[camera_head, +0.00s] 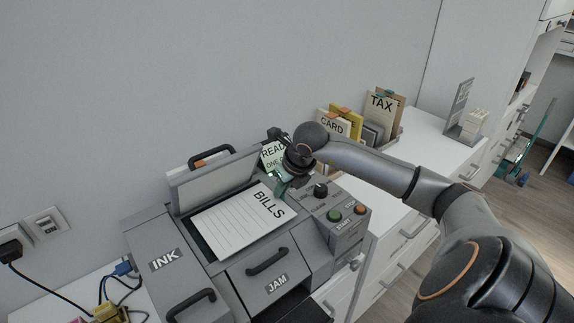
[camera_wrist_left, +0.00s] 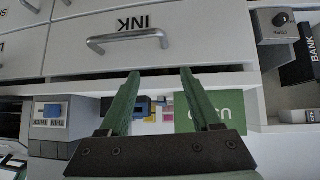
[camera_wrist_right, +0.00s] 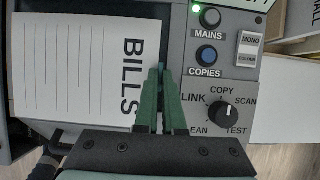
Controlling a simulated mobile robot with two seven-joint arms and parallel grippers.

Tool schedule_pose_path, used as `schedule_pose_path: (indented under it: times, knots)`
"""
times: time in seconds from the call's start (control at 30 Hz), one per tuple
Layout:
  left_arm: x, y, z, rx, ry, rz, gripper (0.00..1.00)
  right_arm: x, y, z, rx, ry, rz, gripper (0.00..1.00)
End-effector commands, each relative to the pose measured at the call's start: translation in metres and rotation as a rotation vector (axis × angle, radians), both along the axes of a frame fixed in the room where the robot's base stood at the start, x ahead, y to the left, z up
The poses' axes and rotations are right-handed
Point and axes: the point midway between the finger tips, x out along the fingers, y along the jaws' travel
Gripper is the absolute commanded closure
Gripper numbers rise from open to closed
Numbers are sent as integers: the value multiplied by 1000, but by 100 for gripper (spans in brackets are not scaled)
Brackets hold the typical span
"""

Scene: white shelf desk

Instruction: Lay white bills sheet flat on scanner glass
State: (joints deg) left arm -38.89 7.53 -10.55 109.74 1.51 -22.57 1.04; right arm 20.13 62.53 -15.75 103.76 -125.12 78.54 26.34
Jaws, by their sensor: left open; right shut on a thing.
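The white BILLS sheet (camera_head: 238,222) lies over the scanner glass of the grey machine, with its lid (camera_head: 215,178) raised behind it. The sheet looks roughly flat; whether it touches the glass all over I cannot tell. My right gripper (camera_head: 280,187) is shut on the sheet's edge beside the word BILLS. In the right wrist view the green fingers (camera_wrist_right: 161,72) meet at the sheet's right edge, and the lined sheet (camera_wrist_right: 75,70) extends left. My left gripper (camera_wrist_left: 158,75) is open and empty, in front of a drawer marked INK; it is outside the head view.
The control panel (camera_head: 328,205) with knobs and buttons is right of the glass. INK (camera_head: 165,260) and JAM (camera_head: 277,284) covers are in front. A READ sign (camera_head: 271,156) stands behind my right gripper. CARD and TAX folders (camera_head: 381,105) stand farther right. Cables lie at lower left.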

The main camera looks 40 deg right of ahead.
Motion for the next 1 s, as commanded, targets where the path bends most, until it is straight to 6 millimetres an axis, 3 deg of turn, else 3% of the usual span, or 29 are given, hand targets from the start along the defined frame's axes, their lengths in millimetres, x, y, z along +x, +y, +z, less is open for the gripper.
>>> schedule_pose_path:
  times: [0.37,0.53,0.93,1.0]
  knots:
    - [0,0,-1,0,1,0,36,27,-2,-8,1,-1,0,100]
    - [0,0,-9,0,2,0,36,27,-3,-17,-2,0,1,100]
    - [-1,0,-10,0,2,0,36,27,-3,-17,0,0,1,100]
    - [-1,0,-10,0,2,0,36,27,-3,-17,0,0,1,86]
